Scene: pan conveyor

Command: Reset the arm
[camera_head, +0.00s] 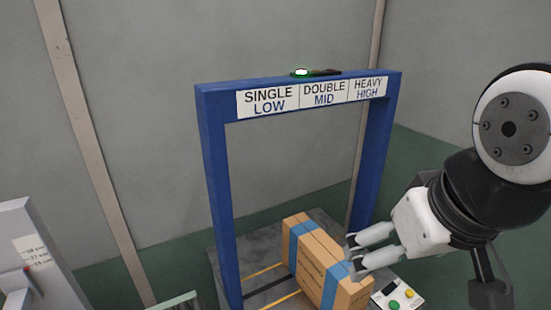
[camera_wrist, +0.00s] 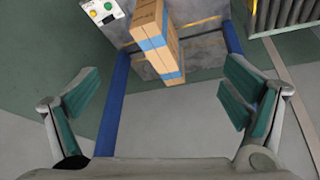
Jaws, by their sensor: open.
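My gripper (camera_head: 352,258) is in the right part of the head view, with its fingers pointing left. In the wrist view my gripper (camera_wrist: 155,100) shows its two fingers wide apart, with nothing between the green pads. A brown cardboard box (camera_head: 318,262) with blue bands stands under the blue frame. In the head view the fingers overlap the box's right end; the wrist view shows the box (camera_wrist: 155,38) beyond the fingertips, apart from them.
A blue gantry (camera_head: 217,190) carries a sign (camera_head: 312,97) reading single low, double mid, heavy high. A green lamp (camera_head: 301,72) glows on top. A button panel (camera_head: 397,297) stands right of the box. A grey cabinet (camera_head: 38,250) is at the left. Open floor lies at the right.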

